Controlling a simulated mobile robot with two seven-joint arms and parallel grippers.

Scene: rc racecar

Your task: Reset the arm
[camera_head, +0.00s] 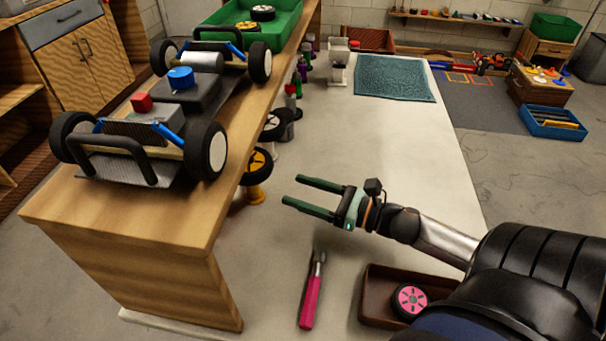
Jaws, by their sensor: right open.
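My right gripper (313,198) comes in from the right and is open and empty, its two green fingers pointing left. It is above the pale table top (405,150), between the raised wooden stand (110,208) and my arm. Nothing is between the fingers. The RC car chassis (165,110) stands on the wooden stand to the left, with several black wheels, a red block and a blue cap on it. My left gripper is not in view.
A pink-handled tool (312,298) lies below my right gripper. A brown tray (375,300) holds a pink-hubbed wheel (410,300). A wheel with a yellow hub (257,166) sits beside the stand. A teal mat (394,78) lies at the table's far end. The table's middle is clear.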

